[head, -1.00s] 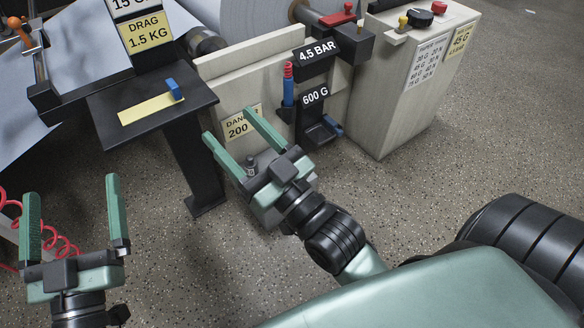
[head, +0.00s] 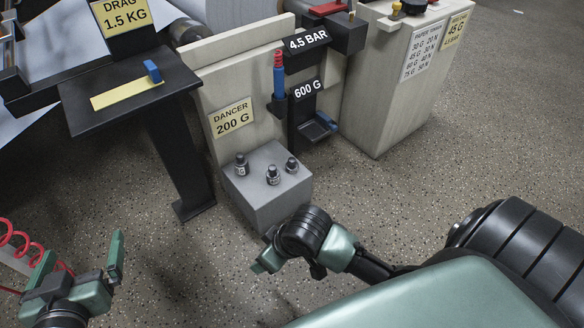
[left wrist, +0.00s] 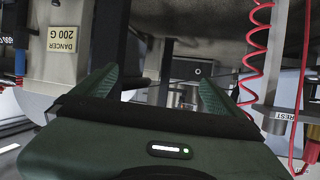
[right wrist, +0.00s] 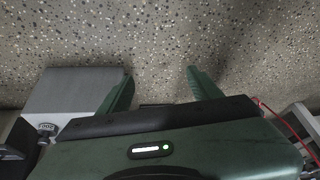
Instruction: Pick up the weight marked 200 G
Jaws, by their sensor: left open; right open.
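Three small dark weights stand upright on a grey block (head: 262,205): a left one (head: 241,166), a front one (head: 273,176) and a right one (head: 291,165). Their markings are too small to read in the head view. In the right wrist view a weight (right wrist: 47,130) at the left edge bears a small label that I cannot read surely. My right gripper (right wrist: 160,88) is open and empty, beside the block over the floor; in the head view its wrist mostly hides it. My left gripper (head: 82,247) is open and empty at the lower left, far from the weights.
A yellow "DANCER 200 G" sign (head: 232,118) is on the panel behind the block. A black "600 G" holder (head: 306,100) stands behind right. A black table (head: 165,85) is at the left, a red coiled hose (head: 18,240) lower left.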

